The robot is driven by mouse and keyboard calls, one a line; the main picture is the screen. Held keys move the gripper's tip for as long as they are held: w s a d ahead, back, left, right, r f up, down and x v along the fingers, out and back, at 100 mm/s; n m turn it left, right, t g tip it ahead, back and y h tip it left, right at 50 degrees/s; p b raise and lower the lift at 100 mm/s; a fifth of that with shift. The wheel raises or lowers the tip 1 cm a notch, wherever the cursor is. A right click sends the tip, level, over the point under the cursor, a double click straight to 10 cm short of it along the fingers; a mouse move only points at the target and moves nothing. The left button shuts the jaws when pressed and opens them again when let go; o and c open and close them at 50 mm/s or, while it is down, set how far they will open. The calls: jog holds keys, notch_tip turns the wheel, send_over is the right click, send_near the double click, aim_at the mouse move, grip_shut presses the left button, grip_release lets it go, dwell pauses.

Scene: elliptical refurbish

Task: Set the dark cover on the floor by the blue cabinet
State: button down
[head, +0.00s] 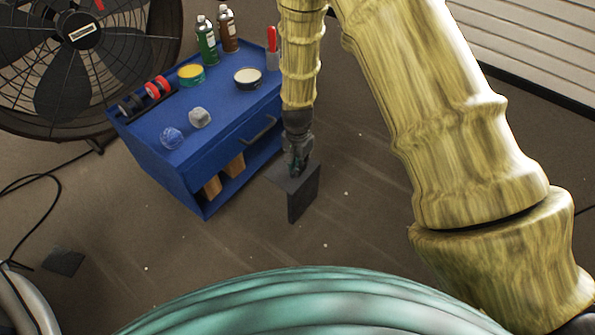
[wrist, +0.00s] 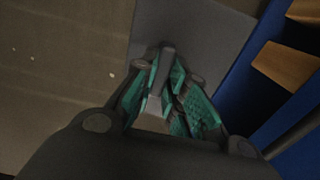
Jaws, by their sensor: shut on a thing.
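The dark cover (head: 304,194) is a dark grey flat-sided piece beside the blue cabinet (head: 190,165), just right of its open lower shelf. One face stands upright in the head view. My gripper (head: 298,163) is above it with its fingers pointing down. In the wrist view my gripper (wrist: 168,92) has its teal finger pads closed around a narrow grey part of the cover (wrist: 200,25). The cover's flat grey face lies beyond the fingers, close to the cabinet side (wrist: 245,75). Whether its lower edge touches the floor I cannot tell.
A large fan (head: 80,75) stands left. A small dark flat piece (head: 62,261) lies on the floor. Floor right of the cover is clear.

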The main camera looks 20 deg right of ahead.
notch_tip(320, 180, down, 3)
jog(key=shift+r+b, duration=0.2)
jog(key=shift+b, duration=0.45)
jog(key=c, duration=1.4)
grip_release()
jog(key=shift+c, duration=0.2)
notch_tip(320, 180, up, 12)
jog(key=p, duration=0.6)
jog(key=s+d+f+n, duration=0.2)
jog(key=s+d+f, duration=0.1)
jog(key=s+f, duration=0.5)
jog(key=s+d+f+n, duration=0.25)
jog(key=s+f, duration=0.25)
jog(key=s, duration=0.5)
jog(key=s+f+n, duration=0.1)
jog(key=s+n, duration=0.1)
jog(key=s, duration=0.7)
jog(key=s+f+n, duration=0.2)
jog(key=s+n, duration=0.1)
jog(key=s, duration=0.6)
jog(key=shift+d+f, duration=0.3)
